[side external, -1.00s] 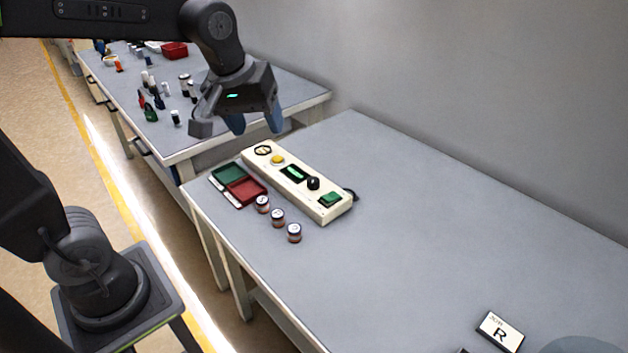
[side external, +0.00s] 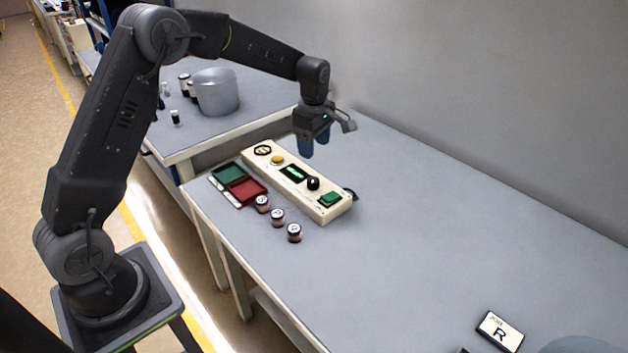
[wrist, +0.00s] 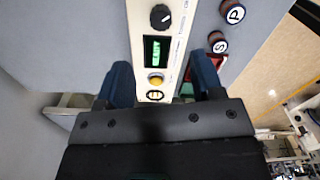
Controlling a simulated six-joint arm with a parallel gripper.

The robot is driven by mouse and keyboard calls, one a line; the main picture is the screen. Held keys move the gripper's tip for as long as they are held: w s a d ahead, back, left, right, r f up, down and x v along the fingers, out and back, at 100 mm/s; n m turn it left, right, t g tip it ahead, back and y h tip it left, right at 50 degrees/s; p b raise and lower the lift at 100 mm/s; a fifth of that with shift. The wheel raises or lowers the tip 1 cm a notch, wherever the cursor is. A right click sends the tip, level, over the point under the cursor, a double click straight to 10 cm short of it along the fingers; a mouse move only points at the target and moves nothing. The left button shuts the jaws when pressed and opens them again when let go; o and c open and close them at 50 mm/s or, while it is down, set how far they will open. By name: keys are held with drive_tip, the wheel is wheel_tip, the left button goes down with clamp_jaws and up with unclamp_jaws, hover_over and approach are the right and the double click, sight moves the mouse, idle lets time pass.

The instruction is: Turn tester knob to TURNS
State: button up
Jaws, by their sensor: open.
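The tester (side external: 270,172) is a long cream box on the grey table. Its black knob (side external: 313,183) stands between the green-lit display (side external: 293,173) and the green switch (side external: 331,198). The knob also shows in the wrist view (wrist: 160,16) with a pale pointer mark; its labels are too small to read. My gripper (side external: 306,147) is open and empty, in the air above the tester and apart from the knob. In the wrist view its blue fingers (wrist: 163,82) stand either side of the tester's display end, with the knob beyond the fingertips.
Green (side external: 228,173) and red (side external: 246,189) trays lie left of the tester. Several small lettered round parts (side external: 278,217) stand in front of it. A yellow button (side external: 277,159) is on the tester.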

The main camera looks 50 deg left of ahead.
sight(314, 180)
wheel_tip(314, 180, down, 12)
drive_tip(key=shift+r, duration=0.2)
drive_tip(key=c, duration=0.9)
